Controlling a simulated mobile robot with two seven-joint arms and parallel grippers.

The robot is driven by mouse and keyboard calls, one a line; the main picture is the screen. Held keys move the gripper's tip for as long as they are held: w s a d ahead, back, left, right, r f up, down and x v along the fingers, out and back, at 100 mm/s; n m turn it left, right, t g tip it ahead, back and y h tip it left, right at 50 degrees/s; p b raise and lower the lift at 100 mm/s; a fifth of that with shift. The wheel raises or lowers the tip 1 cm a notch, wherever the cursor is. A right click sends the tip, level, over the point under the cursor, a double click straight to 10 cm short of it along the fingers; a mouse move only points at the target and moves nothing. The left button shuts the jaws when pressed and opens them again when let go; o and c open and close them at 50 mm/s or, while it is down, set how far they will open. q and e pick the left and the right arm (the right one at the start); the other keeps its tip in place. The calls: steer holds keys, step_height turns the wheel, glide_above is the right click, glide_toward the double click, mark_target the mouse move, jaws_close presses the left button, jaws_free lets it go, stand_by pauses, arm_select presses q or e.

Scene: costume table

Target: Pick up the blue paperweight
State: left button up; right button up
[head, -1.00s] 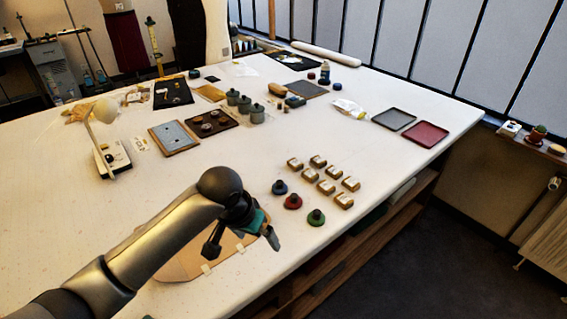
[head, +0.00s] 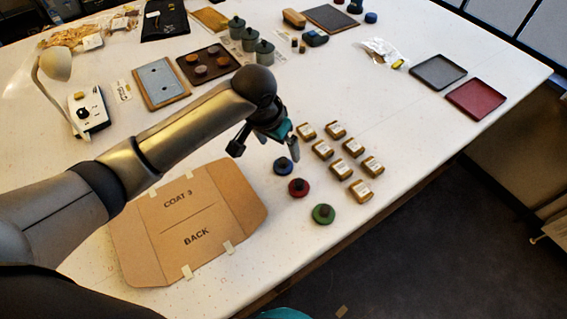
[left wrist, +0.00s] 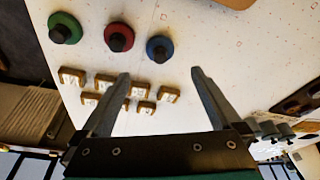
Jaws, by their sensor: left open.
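The blue paperweight (head: 284,166) is a round disc with a dark knob, standing on the white table at the back of a short row. Red (head: 299,188) and green (head: 323,214) paperweights stand in front of it. My left gripper (head: 265,149) is open and empty, close to the blue paperweight in the picture, one finger by its upper right. In the left wrist view the blue paperweight (left wrist: 160,48) appears beyond the two open fingertips (left wrist: 160,73), about midway between them and apart from them. My right gripper is not in view.
Several small brass-coloured blocks (head: 343,169) stand right of the paperweights. A cardboard folder (head: 190,220) marked COAT 3 BACK lies under my arm. A grey tray (head: 445,73) and a red tray (head: 475,99) lie at right. The table's front edge is near the green paperweight.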

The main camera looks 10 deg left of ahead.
mark_target(283, 160)
arm_select(q)
steer(key=shift+b+x, duration=0.55)
steer(key=shift+x, duration=3.75)
steer(key=shift+a, duration=0.1)
steer(key=shift+c, duration=0.2)
jaws_close()
